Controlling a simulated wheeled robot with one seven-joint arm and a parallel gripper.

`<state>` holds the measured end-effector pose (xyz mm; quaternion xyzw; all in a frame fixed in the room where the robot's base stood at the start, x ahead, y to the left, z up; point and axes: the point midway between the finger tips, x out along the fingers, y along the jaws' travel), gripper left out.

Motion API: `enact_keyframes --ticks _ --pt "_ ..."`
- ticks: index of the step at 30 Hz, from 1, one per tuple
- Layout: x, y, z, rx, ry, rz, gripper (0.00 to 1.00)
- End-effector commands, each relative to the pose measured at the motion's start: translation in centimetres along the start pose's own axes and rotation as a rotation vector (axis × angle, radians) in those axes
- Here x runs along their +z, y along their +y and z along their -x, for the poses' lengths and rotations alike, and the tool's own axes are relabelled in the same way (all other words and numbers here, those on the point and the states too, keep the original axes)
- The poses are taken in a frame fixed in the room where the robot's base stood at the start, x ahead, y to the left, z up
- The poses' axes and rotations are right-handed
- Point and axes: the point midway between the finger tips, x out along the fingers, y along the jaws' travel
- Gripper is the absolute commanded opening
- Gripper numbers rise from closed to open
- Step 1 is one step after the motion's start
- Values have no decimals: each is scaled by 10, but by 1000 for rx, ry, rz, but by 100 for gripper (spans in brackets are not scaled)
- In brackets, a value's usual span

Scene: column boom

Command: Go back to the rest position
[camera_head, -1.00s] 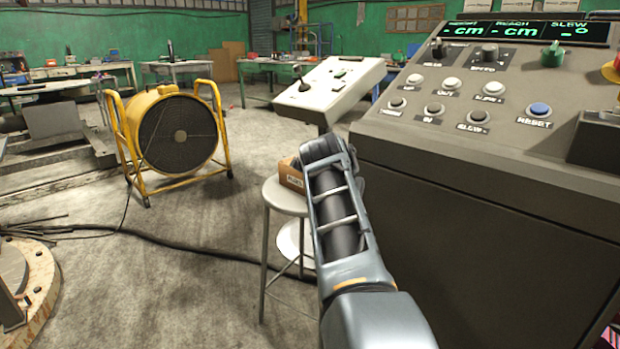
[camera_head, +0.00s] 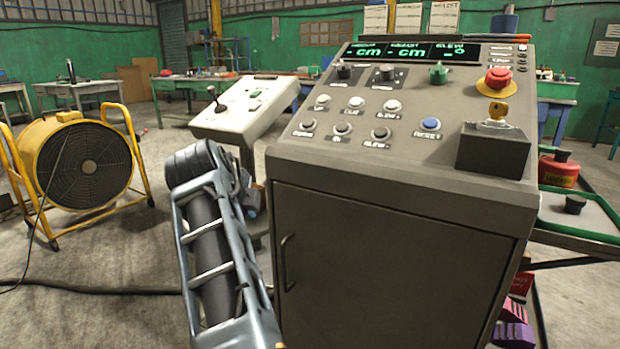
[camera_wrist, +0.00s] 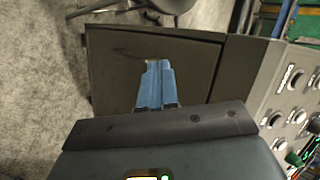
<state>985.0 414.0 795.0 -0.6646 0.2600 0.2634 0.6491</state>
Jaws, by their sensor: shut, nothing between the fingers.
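My gripper (camera_wrist: 154,66) shows in the wrist view as two blue fingers pressed together, with nothing between them. Behind the fingers in that view is the dark door of the control cabinet, and the cabinet's buttons are at the right. In the head view my arm rises from the bottom, left of the grey control cabinet (camera_head: 400,235). The wrist end is beside the cabinet's left edge, and the fingers are mostly hidden there. I cannot tell the exact gap to the cabinet.
A white sloped console (camera_head: 245,108) stands behind my arm. A yellow drum fan (camera_head: 85,160) is at the left. A green-rimmed tray (camera_head: 590,215) is at the right.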

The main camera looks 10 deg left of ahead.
Motion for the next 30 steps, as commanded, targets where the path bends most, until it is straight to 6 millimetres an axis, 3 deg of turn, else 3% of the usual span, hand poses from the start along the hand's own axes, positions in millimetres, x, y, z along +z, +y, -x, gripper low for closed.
enact_keyframes --ticks 5,9,15,23,30 --pt "-45 47 -44 -22 9 112 0" --pt "-92 97 -78 -58 9 247 0" --pt "-161 172 -104 -105 12 437 0" --pt "-243 270 -100 -167 19 672 0" --pt "-304 353 -61 -224 32 873 0"
